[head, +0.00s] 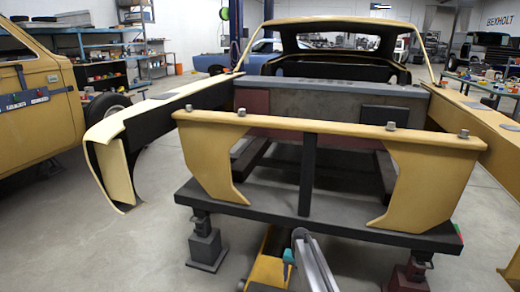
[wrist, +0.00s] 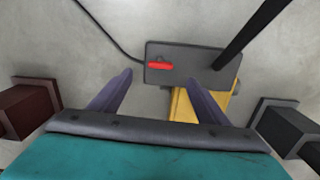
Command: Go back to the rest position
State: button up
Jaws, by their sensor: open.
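My gripper (wrist: 160,78) shows in the wrist view with its two purple fingers spread apart and nothing between them. Beyond the fingers is a dark grey plate (wrist: 182,58) with a red part on it, near the floor. A yellow piece (wrist: 188,108) lies partly behind the right finger. In the head view, part of my grey arm stands at the bottom middle, in front of the bare car shell (head: 330,133); the fingers cannot be made out there.
The shell's front sits on a dark crossbeam (head: 300,222) held by a left stand (head: 206,245) and a right stand (head: 410,275). A detached-looking cream fender end (head: 112,165) juts out at left. A yellow vehicle (head: 40,110) stands further left. Open floor (head: 130,255) lies at front left.

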jog(key=s+f+g+p, duration=0.2)
jog(key=s+p, duration=0.3)
jog(key=s, duration=0.9)
jog(key=s+f+g+p, duration=0.15)
jog(key=s+p, duration=0.25)
jog(key=s, duration=1.1)
jog(key=s+r+n+g+p, duration=0.1)
jog(key=s+r+n+p, duration=0.1)
jog(key=s, duration=1)
jog(key=s+r+n+p, duration=0.2)
jog(key=s+r, duration=0.3)
jog(key=s, duration=0.7)
jog(key=shift+s+a+g, duration=0.2)
jog(key=shift+a+g, duration=0.15)
